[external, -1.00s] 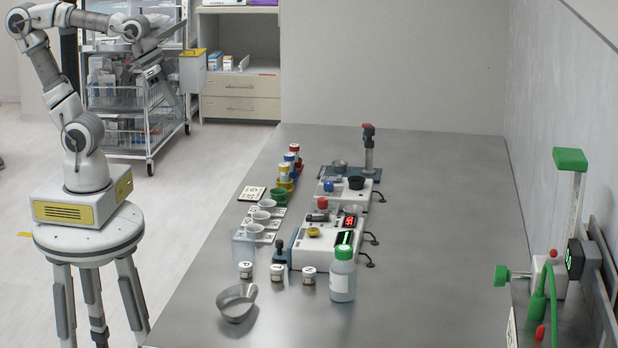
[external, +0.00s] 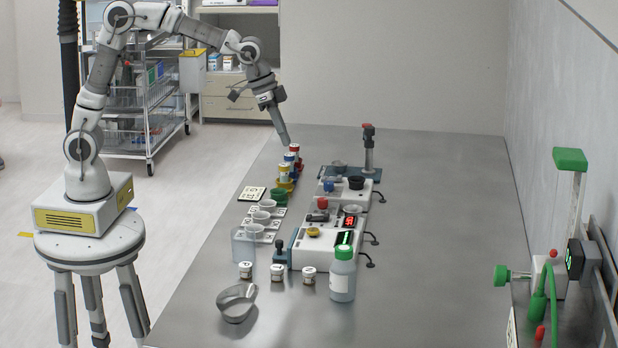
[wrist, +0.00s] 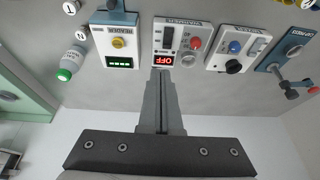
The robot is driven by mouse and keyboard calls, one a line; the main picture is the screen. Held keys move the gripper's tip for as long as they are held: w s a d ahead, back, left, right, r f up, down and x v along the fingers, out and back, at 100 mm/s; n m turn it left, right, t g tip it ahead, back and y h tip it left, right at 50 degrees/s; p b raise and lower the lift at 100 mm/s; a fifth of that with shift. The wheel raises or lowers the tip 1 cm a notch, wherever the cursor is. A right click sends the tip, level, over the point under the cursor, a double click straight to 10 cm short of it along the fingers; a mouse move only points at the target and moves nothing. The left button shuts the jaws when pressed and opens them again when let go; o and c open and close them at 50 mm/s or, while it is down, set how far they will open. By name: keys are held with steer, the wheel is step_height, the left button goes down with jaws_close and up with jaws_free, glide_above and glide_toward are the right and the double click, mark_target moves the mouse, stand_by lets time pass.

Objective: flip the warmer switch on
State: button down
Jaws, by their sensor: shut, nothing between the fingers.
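The warmer is a white box (wrist: 180,27) at the middle top of the wrist view. It has a dark switch (wrist: 167,38), a red knob (wrist: 196,43) and a red lit display (wrist: 163,60) that appears to read OFF. In the external view the warmer's red display (external: 350,222) and red knob (external: 322,203) show mid-table. I cannot tell the switch's tilt. My gripper (external: 287,142) is shut and empty, pointing down above the table's far left edge, behind the coloured-capped tubes and apart from the warmer. Its closed fingers (wrist: 160,76) show below the display in the wrist view.
A box with a yellow button (external: 313,232) and green display stands nearer the camera; a box with blue and black knobs (external: 356,183) stands beyond the warmer. Cups (external: 262,217), capped tubes (external: 289,158) and a green-capped bottle (external: 342,278) stand around.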

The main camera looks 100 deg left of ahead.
mark_target(325, 215)
steer(key=w+a+f, duration=0.2)
steer(key=w+f, duration=0.3)
steer(key=shift+a+f, duration=0.3)
steer(key=shift+w, duration=0.1)
steer(key=x, duration=0.4)
steer(key=b+x, duration=0.1)
steer(key=x, duration=0.4)
steer(key=s+x, duration=0.1)
steer(key=x, duration=0.3)
steer(key=shift+w+d+f, duration=0.1)
steer(key=shift+w+f, duration=0.05)
steer(key=shift+f, duration=0.45)
steer(key=shift+w+g+p, duration=0.15)
steer(key=shift+g+p, duration=0.25)
steer(key=shift+p, duration=0.15)
steer(key=shift+f, duration=0.3)
steer(key=shift+s+r, duration=0.15)
steer(key=shift+s, duration=0.65)
